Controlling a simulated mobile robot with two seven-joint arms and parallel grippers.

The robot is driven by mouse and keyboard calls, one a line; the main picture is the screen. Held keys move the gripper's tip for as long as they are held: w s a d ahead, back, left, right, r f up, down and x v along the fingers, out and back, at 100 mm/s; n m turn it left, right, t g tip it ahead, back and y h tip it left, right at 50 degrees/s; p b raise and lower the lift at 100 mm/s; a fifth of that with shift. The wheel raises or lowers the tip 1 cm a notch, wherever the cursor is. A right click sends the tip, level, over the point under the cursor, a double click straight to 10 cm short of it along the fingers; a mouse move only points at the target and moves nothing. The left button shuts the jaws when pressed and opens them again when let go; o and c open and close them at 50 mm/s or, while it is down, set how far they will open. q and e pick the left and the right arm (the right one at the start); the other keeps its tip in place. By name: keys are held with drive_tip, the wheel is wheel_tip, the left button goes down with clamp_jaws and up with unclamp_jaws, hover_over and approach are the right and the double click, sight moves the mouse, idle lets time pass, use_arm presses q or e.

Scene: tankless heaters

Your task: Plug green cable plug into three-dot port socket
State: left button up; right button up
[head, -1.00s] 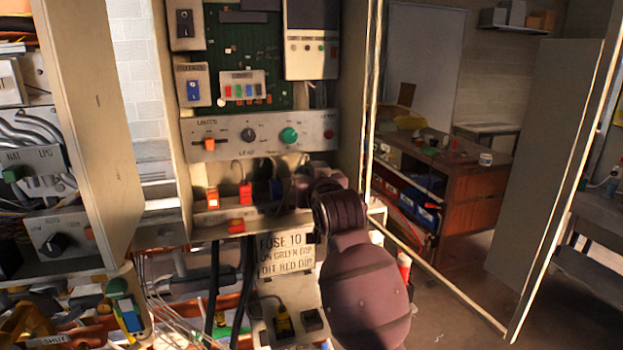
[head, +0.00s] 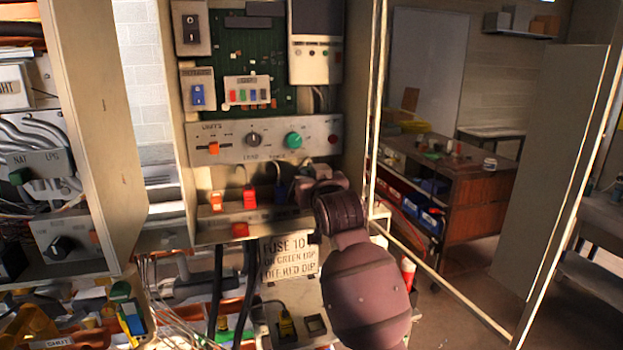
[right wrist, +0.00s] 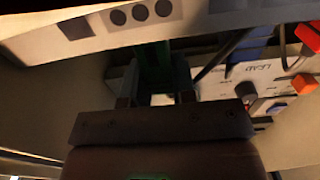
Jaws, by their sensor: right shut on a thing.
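My right gripper (right wrist: 155,98) is shut on the green cable plug (right wrist: 154,62), which stands between its two fingers in the right wrist view. The plug's far end meets the underside edge of a pale strip. That strip carries the three-dot mark (right wrist: 140,12), close above the plug. The socket opening is hidden, so I cannot tell whether the plug is in it. In the head view my right gripper (head: 322,178) is at the right end of the cabinet's lower ledge (head: 262,216), and my arm hides the plug. My left gripper is not in view.
An orange plug (head: 216,200), a red plug (head: 249,196) and a blue plug (head: 280,190) stand along the ledge to the left. Above is a control panel (head: 225,132) with knobs. The cabinet's side wall (head: 358,120) is close on the right. Black cables (head: 247,285) hang below.

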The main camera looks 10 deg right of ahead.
drive_tip(key=shift+f+b, duration=0.65)
drive_tip(key=shift+f, duration=0.85)
idle(0.4)
drive_tip(key=o, duration=1)
drive_tip(key=shift+s, duration=0.1)
drive_tip(key=s+b, duration=0.1)
drive_tip(key=s, duration=0.9)
drive_tip(key=shift+s+d, duration=0.25)
drive_tip(key=shift+s, duration=0.05)
drive_tip(key=shift+r, duration=0.15)
